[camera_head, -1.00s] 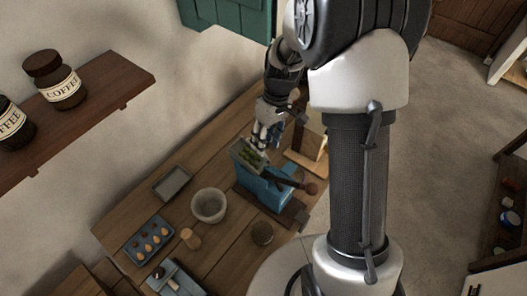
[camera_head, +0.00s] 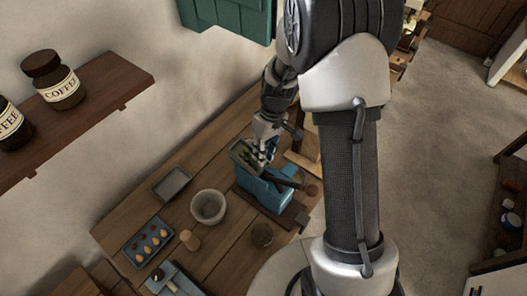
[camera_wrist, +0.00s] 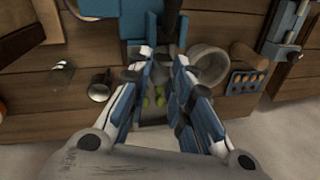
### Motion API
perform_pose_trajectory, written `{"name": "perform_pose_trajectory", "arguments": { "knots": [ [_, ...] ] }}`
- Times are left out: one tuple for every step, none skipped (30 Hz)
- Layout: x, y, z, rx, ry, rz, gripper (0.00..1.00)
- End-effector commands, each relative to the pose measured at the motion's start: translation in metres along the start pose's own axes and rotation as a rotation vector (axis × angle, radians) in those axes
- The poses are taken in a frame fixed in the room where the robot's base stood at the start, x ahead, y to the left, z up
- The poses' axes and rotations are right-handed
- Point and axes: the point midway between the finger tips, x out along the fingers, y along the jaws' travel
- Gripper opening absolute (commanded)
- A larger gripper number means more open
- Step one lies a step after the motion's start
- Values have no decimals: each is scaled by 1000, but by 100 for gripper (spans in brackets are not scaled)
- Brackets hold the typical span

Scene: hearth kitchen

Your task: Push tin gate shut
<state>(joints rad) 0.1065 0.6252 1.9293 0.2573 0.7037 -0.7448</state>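A blue press-like machine (camera_head: 262,192) with a dark lever stands on the wooden table. A grey tin trough (camera_head: 238,156) with several green fruits (camera_head: 249,156) sits on its top; in the wrist view the fruits (camera_wrist: 155,97) show between my fingers. I cannot make out the gate itself as a separate part; my gripper may hide it. My gripper (camera_head: 267,151) points down at the right end of the trough; I cannot tell if it touches. In the wrist view my gripper's (camera_wrist: 160,68) fingertips are apart, with nothing clearly held between them.
A shelf (camera_head: 105,92) with coffee jars is on the wall.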

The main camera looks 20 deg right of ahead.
Motion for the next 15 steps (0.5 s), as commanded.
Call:
{"name": "perform_pose_trajectory", "arguments": {
  "knots": [
    [0, 0, 0, 0, 0, 0, 14],
    [0, 0, 0, 0, 0, 0, 12],
    [0, 0, 0, 0, 0, 0, 9],
    [0, 0, 0, 0, 0, 0, 7],
    [0, 0, 0, 0, 0, 0, 5],
    [0, 0, 0, 0, 0, 0, 2],
    [0, 0, 0, 0, 0, 0, 0],
    [0, 0, 0, 0, 0, 0, 0],
    [0, 0, 0, 0, 0, 0, 0],
    [0, 0, 0, 0, 0, 0, 0],
    [0, 0, 0, 0, 0, 0, 0],
    [0, 0, 0, 0, 0, 0, 0],
    [0, 0, 0, 0, 0, 0, 0],
    [0, 0, 0, 0, 0, 0, 0],
    [0, 0, 0, 0, 0, 0, 0]
  ]
}}
